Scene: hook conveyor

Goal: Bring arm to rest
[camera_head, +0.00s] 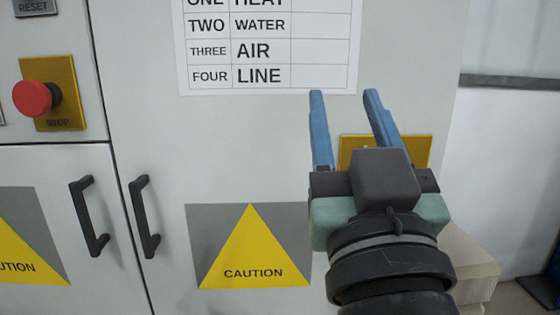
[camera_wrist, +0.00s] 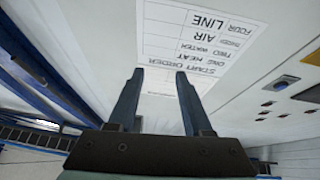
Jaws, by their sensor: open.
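My gripper (camera_head: 346,125) is raised in front of a pale cabinet (camera_head: 230,140), with its two blue fingers pointing up. The fingers are spread apart, and nothing is between them. In the wrist view my gripper (camera_wrist: 158,85) also shows open and empty, with the printed chart behind the fingertips. In the head view the gripper covers part of a yellow plate (camera_head: 358,142) on the cabinet; what is on that plate is hidden.
A start order chart (camera_head: 262,50) is on the cabinet above the fingertips. A red stop button (camera_head: 34,98) sticks out at the left. Two black door handles (camera_head: 90,215) (camera_head: 146,217) stand out from the doors. A yellow caution sign (camera_head: 252,255) is left of my wrist.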

